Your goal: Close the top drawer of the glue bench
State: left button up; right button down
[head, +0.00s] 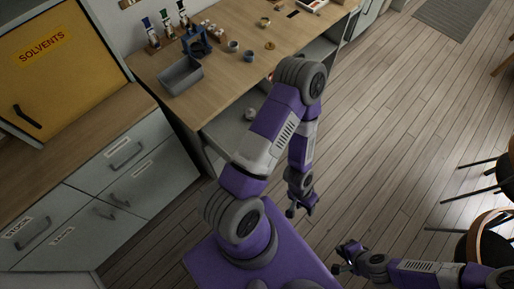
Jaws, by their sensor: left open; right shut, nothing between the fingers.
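A wood-topped bench (232,88) with grey sides stands at the upper middle, with tools and pots on it. A grey cabinet (150,187) with labelled drawer fronts and bar handles stands at the left under a wooden worktop (75,150). I cannot tell from this view which is the glue bench, or whether its top drawer stands open. My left gripper (300,212) is open and empty over the floor, well right of the cabinet. My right gripper (338,268) is shut and empty, lower and further right. Neither touches a drawer.
A yellow cabinet (60,75) marked SOLVENTS stands on the left worktop. The bench top holds a grey tray (181,75), several bottles and small cups. Chairs (485,245) stand at the right. Bare wooden floor (400,150) lies between, with a grey mat (455,14) at the top.

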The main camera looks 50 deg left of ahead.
aim_at(224, 133)
jog(key=k, duration=0.75)
jog(key=u, duration=1.4)
jog(key=i, duration=0.5)
